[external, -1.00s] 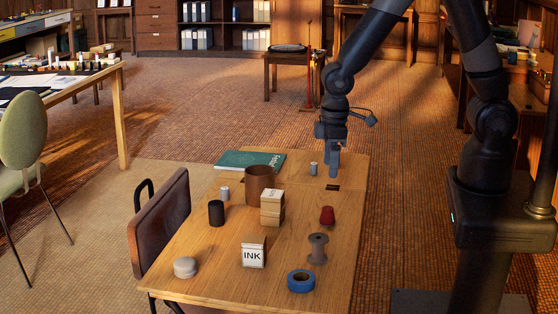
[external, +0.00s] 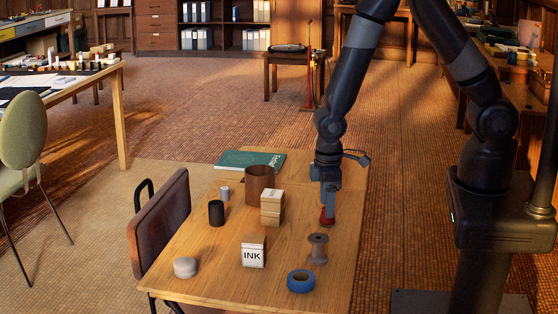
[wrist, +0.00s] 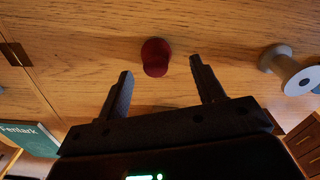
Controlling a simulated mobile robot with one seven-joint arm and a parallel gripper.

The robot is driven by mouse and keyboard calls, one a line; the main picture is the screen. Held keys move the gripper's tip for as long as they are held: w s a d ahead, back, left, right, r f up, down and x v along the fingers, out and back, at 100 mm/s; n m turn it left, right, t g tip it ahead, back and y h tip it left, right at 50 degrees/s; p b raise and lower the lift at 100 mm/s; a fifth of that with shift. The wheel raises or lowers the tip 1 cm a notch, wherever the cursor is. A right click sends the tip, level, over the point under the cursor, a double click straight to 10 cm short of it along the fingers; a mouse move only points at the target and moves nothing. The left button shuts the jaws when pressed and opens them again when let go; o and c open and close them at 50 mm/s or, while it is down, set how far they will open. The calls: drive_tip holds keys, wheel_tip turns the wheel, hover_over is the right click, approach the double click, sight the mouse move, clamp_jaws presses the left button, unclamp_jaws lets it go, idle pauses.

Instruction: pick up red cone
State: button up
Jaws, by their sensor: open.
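The red cone (external: 327,217) stands on the wooden table near its right edge, partly hidden by my gripper in the external view. In the wrist view the red cone (wrist: 156,57) sits just beyond the fingertips, between their lines and nearer the middle of the gap. My gripper (external: 329,207) is right above or beside the cone, pointing down, and its fingers (wrist: 160,66) are apart with nothing between them. I cannot tell from these views whether a finger touches the cone.
A grey spool (external: 318,249) stands close in front of the cone. The table's right edge is near.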

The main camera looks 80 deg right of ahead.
drive_tip(key=shift+w+d+f, duration=0.1)
drive_tip(key=shift+d+f, duration=0.1)
drive_tip(key=shift+f, duration=1.7)
drive_tip(key=c, duration=1.1)
drive_tip(key=shift+r, duration=0.15)
